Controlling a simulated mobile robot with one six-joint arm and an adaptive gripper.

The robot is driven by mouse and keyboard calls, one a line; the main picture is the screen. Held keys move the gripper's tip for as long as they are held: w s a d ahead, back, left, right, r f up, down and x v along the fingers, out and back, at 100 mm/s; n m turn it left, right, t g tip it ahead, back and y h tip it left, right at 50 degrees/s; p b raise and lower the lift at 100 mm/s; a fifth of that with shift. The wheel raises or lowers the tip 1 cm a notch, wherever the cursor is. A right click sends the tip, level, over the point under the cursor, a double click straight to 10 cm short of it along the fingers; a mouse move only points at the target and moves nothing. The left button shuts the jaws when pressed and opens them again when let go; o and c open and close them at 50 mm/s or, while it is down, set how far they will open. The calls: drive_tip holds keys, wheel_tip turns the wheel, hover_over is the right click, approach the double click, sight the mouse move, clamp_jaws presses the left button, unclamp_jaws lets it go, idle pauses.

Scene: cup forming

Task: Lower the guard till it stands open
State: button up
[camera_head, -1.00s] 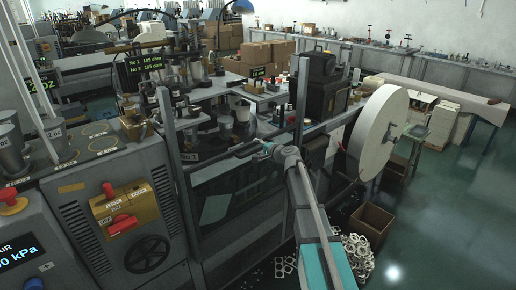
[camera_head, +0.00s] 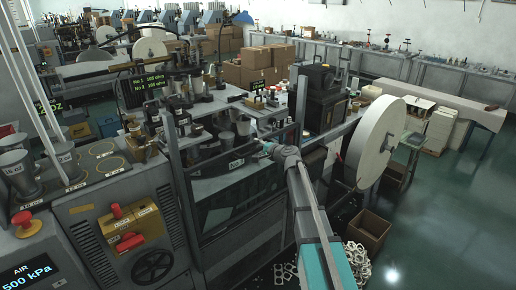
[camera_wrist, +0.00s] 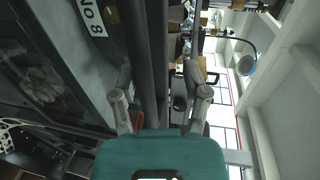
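The guard (camera_head: 238,205) is a dark-framed, see-through panel between two grey uprights on the machine's front. Its top rail (camera_head: 215,141) runs between the uprights. How far down the panel stands is hard to tell. My gripper (camera_head: 264,148) is at the upper part of the guard, near the right upright. In the wrist view, my gripper's fingers (camera_wrist: 160,70) are apart. A dark bar (camera_wrist: 143,55) passes between them, closer to the left finger, with a gap beside the right one. Whether a finger touches the bar cannot be told.
A control box with a red-handled yellow switch (camera_head: 127,228) stands left of the guard. A large pale reel (camera_head: 375,143) stands right of my arm. A cardboard box (camera_head: 370,232) and scrap rings (camera_head: 357,262) lie on the floor. Open green floor is at right.

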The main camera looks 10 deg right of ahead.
wheel_tip(320, 180, up, 14)
drive_tip(key=p, duration=1.3)
drive_tip(key=shift+s+d+f, duration=0.1)
idle(0.3)
drive_tip(key=p+v, duration=0.3)
drive_tip(key=v, duration=1.2)
drive_tip(key=shift+s, duration=0.4)
idle(1.5)
drive_tip(key=shift+d, duration=0.15)
drive_tip(key=shift+w+f, duration=0.1)
idle(0.5)
drive_tip(key=shift+w+a+f+b, duration=0.65)
drive_tip(key=shift+a+f+b, duration=0.05)
drive_tip(key=shift+a+f, duration=0.05)
